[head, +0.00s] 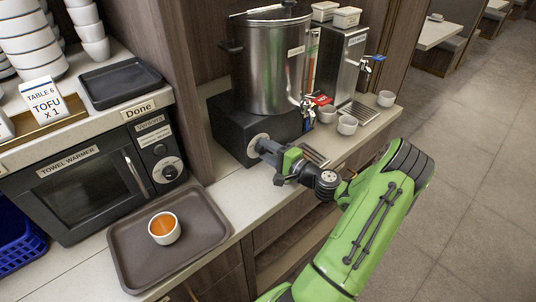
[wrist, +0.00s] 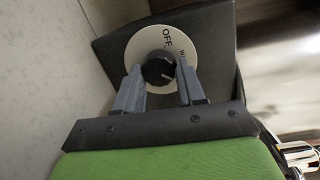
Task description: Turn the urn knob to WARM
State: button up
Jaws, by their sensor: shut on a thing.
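The steel urn (head: 270,65) stands on a dark base box (head: 226,127) on the counter. The base's front carries a round pale dial plate (wrist: 150,35) with a black knob (wrist: 158,68) at its centre. OFF is readable on the plate, and a partly hidden word starting with W sits near the right finger. A pale mark on the knob lies toward its lower right in the wrist view. My gripper (wrist: 160,76) is shut on the knob, one finger on each side. In the head view my gripper (head: 264,145) reaches the dial and hides the knob.
A drip tray, white cups (head: 347,125) and a second steel dispenser (head: 343,62) stand right of the urn. A brown tray (head: 125,248) with a cup of orange liquid (head: 164,228) and a towel warmer (head: 85,185) are at left.

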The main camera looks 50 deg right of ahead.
jog(key=n+b, duration=0.3)
jog(key=n, duration=0.1)
jog(key=shift+f+g+b, duration=0.15)
jog(key=shift+g+b, duration=0.15)
jog(key=shift+b, duration=0.1)
jog(key=n+b, duration=0.3)
jog(key=shift+a+h, duration=0.1)
jog(key=shift+h, duration=0.3)
jog(key=shift+r, duration=0.2)
jog(key=o, duration=1.1)
jog(key=shift+r, duration=0.1)
jog(key=shift+c, duration=0.2)
jog(key=s+r+p, duration=0.1)
jog(key=s, duration=1.4)
jog(key=shift+s+a+r, duration=0.3)
jog(key=shift+a, duration=0.1)
